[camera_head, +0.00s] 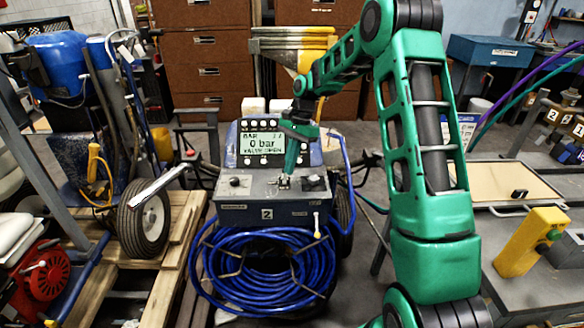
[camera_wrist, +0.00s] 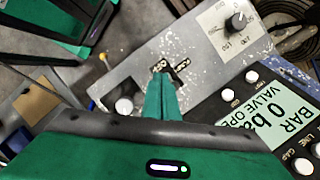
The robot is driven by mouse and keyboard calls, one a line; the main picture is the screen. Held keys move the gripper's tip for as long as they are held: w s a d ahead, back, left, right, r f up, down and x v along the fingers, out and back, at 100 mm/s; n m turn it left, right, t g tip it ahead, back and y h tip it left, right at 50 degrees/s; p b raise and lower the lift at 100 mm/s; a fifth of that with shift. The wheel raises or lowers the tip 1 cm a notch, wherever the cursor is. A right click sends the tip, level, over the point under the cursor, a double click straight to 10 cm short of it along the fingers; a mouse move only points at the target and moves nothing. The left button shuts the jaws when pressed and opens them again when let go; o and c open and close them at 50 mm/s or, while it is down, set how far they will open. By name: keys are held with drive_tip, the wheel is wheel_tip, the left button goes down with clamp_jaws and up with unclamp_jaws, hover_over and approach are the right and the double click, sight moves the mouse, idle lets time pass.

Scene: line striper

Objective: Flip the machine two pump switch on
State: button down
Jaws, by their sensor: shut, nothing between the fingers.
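Machine two (camera_head: 267,214), a grey line striper with a "2" label, stands in the middle of the head view. Its display (camera_head: 262,147) reads "0 bar" and "VALVE OPEN"; the display also shows in the wrist view (camera_wrist: 275,122). My gripper (camera_head: 287,174) is shut and empty, pointing down at the control panel between two dark knobs. In the wrist view my closed fingers (camera_wrist: 161,98) end right beside a small dark switch area (camera_wrist: 160,67) with pale lettering. The fingertips partly cover it, so the lever's position and any contact cannot be told.
A dark knob (camera_wrist: 238,21) sits on the same panel. A coiled blue hose (camera_head: 262,290) hangs on the machine's front. Another machine with a wheel (camera_head: 145,222) stands left on pallets. A bench with a yellow block (camera_head: 530,242) is at right.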

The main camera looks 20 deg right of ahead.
drive_tip(key=shift+r, duration=0.75)
drive_tip(key=s+d+v, duration=0.1)
drive_tip(key=v, duration=1)
drive_tip(key=shift+d, duration=0.35)
drive_tip(key=shift+s+r, duration=0.15)
drive_tip(key=shift+s, duration=0.05)
